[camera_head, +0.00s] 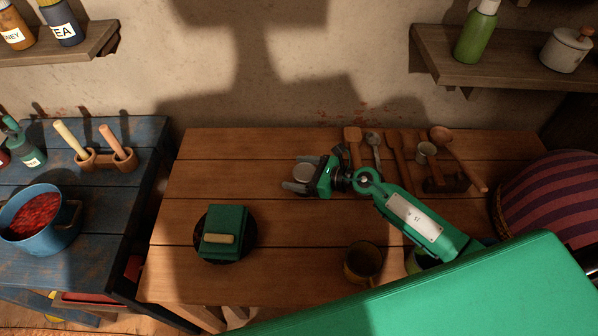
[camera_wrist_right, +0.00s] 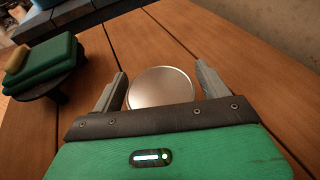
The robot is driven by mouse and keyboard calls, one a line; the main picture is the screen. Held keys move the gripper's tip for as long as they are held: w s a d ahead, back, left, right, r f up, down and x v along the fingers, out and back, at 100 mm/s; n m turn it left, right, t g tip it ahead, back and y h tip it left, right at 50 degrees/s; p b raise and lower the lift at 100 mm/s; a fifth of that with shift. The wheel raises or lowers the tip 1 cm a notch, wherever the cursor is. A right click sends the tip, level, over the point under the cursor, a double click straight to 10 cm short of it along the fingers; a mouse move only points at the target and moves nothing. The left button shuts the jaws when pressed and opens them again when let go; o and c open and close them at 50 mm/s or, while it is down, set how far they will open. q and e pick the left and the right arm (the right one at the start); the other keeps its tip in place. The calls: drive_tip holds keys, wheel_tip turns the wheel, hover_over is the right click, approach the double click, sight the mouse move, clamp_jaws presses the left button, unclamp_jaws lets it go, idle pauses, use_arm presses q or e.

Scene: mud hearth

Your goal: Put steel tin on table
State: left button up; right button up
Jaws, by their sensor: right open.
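The steel tin (camera_head: 303,173) is a small round silvery tin on the brown wooden table (camera_head: 200,165), near the table's middle. In the right wrist view the tin's flat round top (camera_wrist_right: 160,87) shows between my two fingers. My right gripper (camera_head: 291,179) is open, with one finger on each side of the tin. The right wrist view also shows the right gripper (camera_wrist_right: 164,82), with a small gap visible beside the fingers. Whether the tin touches a finger I cannot tell. My left gripper is not in view.
A green folded stack (camera_head: 224,222) lies on a dark round plate left of the tin. A dark mug (camera_head: 362,262) is near the front. A blue table (camera_head: 70,185) with a pot stands left.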

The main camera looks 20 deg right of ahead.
drive_tip(key=b+v, duration=0.2)
drive_tip(key=v, duration=0.8)
drive_tip(key=shift+s+d+f, duration=0.1)
drive_tip(key=shift+d, duration=0.05)
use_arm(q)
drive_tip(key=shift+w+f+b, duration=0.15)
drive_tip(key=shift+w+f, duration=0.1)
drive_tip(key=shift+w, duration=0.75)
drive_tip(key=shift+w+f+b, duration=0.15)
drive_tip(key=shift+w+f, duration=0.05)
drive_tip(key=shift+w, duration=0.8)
use_arm(e)
drive_tip(key=shift+s+d+r, duration=0.35)
drive_tip(key=shift+s+d, duration=0.05)
drive_tip(key=shift+d, duration=0.1)
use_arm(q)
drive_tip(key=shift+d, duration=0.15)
